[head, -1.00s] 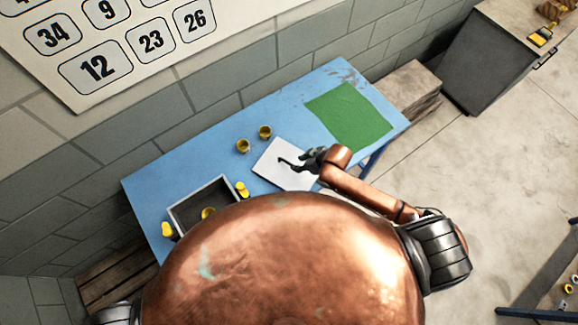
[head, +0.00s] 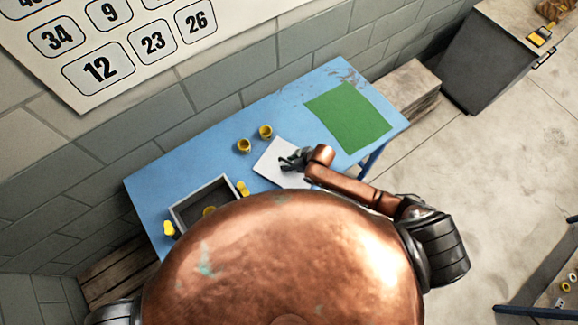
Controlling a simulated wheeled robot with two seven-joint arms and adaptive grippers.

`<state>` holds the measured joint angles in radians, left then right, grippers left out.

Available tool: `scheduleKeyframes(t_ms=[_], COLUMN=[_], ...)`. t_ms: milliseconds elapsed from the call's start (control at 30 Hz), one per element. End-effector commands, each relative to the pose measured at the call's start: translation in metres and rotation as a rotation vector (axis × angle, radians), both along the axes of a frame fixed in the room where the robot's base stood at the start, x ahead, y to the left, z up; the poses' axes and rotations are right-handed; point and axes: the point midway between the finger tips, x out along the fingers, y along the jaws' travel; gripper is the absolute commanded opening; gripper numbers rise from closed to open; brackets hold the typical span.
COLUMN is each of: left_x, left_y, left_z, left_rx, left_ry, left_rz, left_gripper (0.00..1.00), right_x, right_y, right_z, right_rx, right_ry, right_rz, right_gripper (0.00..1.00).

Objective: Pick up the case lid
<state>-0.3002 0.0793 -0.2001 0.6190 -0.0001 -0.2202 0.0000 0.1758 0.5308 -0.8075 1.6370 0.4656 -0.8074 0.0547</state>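The case lid looks to be the flat white panel (head: 270,166) lying on the blue table (head: 318,84), right of the open case (head: 224,182). My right gripper (head: 286,162) is over the panel's right part and hides some of it. Its fingers are small and dark here, and I cannot tell whether they are open or shut, or whether they touch the panel. My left gripper is not in view. My copper body hides the near edge of the table and part of the case.
Two yellow cups (head: 244,146) stand behind the panel. Yellow pieces lie by the case, one at its right corner (head: 242,188) and one at its left (head: 169,229). A green mat (head: 347,117) covers the table's right part. A dark cabinet (head: 492,62) stands beyond.

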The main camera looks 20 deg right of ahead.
Motion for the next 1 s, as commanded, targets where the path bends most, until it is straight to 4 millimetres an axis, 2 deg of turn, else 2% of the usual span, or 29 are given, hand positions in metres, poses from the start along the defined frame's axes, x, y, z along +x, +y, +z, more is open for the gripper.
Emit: scheduleKeyframes(t_ms=[133, 567, 1000], left_x=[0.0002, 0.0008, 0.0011], left_y=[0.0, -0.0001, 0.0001], left_z=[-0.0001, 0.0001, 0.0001], left_rx=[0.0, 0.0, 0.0], left_ry=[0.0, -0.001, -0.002], left_rz=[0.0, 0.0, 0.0], left_gripper=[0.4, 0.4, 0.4], right_x=[-0.0001, -0.0001, 0.0009], right_y=[0.0, -0.0001, 0.0003], right_z=[0.0002, 0.0005, 0.0017], right_rx=[0.0, 0.0, 0.001], right_ry=[0.0, 0.0, -0.003], right_rz=[0.0, 0.0, -0.001], right_gripper=[0.3, 0.0, 0.0])
